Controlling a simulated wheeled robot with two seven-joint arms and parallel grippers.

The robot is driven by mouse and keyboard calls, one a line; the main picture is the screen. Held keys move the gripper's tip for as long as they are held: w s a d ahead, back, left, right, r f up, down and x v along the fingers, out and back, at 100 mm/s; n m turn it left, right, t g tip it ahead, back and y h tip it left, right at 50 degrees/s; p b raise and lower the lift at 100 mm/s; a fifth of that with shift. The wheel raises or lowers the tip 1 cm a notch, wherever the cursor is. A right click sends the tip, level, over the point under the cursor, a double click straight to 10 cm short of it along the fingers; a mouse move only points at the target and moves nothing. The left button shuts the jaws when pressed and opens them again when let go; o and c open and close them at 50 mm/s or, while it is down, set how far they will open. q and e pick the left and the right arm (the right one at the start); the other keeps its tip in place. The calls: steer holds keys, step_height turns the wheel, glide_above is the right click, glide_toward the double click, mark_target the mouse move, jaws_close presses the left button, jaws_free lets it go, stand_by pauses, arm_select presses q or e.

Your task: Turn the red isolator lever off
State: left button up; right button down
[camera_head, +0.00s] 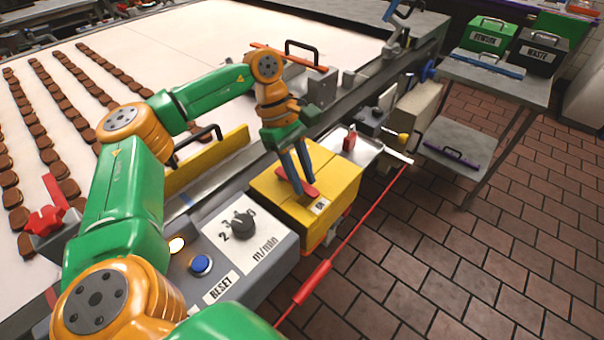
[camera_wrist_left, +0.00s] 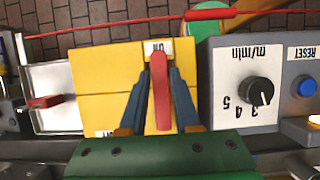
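The red isolator lever (camera_wrist_left: 160,85) is on top of a yellow box (camera_wrist_left: 100,70) beside the conveyor. Its far end points at a small white label (camera_wrist_left: 158,47) that seems to read ON. A second label (camera_wrist_left: 103,133) is at the other side of the box, mostly hidden. In the head view the lever (camera_head: 311,191) is partly covered by my left fingers. My left gripper (camera_head: 304,187) points down with one finger on each side of the lever. In the left wrist view its fingers (camera_wrist_left: 161,75) lie very close to the lever; I cannot tell if they press it. My right gripper is out of view.
A grey panel with a speed knob (camera_head: 243,225) and blue RESET button (camera_head: 201,264) adjoins the box. A red pull cord (camera_head: 316,282) runs along the front. A metal tray (camera_head: 362,152) with a red-handled item is behind. Biscuit rows lie on the belt (camera_head: 190,45).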

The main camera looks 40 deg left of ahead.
arm_select(q)
jaws_close()
stand_by(1.1)
